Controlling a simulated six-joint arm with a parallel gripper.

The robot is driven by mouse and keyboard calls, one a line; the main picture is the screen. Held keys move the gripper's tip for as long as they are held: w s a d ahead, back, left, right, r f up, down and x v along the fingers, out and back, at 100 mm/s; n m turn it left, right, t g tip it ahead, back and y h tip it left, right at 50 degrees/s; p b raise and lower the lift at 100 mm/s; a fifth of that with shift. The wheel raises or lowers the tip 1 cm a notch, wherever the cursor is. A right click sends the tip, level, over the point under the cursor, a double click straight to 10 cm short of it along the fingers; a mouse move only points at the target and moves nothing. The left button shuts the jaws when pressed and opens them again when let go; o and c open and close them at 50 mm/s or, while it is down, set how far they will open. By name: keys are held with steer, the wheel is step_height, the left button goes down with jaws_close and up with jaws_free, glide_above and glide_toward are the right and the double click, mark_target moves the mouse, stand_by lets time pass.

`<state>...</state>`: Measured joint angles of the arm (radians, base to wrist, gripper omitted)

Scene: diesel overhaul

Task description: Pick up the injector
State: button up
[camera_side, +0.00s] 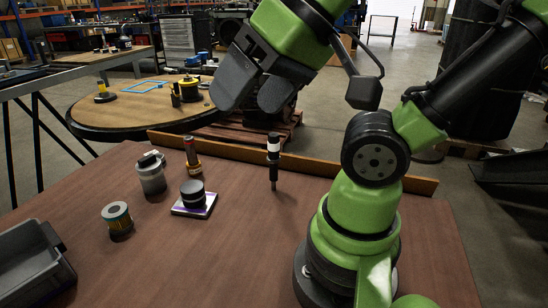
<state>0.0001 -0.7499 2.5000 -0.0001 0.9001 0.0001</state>
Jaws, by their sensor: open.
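The injector appears to be the slim black upright piece (273,160) with a white band near its top and a narrow lower end. It stands on the brown table near the back edge, right of the other parts. My gripper (248,105) is open and empty, with its two dark fingers pointing down. In the picture it is above and slightly left of the injector, clearly apart from it. How far apart they are in depth I cannot tell.
A grey bin (52,237) sits front left. A low wooden ledge (230,151) lines the back.

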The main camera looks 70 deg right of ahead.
stand_by(0.4)
steer(key=c, duration=0.5)
steer(key=shift+w, duration=0.1)
steer(key=n+g+h, duration=0.2)
steer(key=n+g, duration=0.4)
steer(key=g, duration=0.1)
glide_above(274, 158)
steer(key=w, duration=0.1)
steer(key=f, duration=1.5)
steer(key=shift+d+f, duration=0.1)
steer(key=shift+d, duration=0.25)
steer(key=shift+s+d+f, duration=0.1)
steer(key=shift+s+f, duration=0.05)
steer(key=shift+f, duration=1.45)
steer(key=shift+s+d+f, duration=0.1)
steer(key=shift+f, duration=1.45)
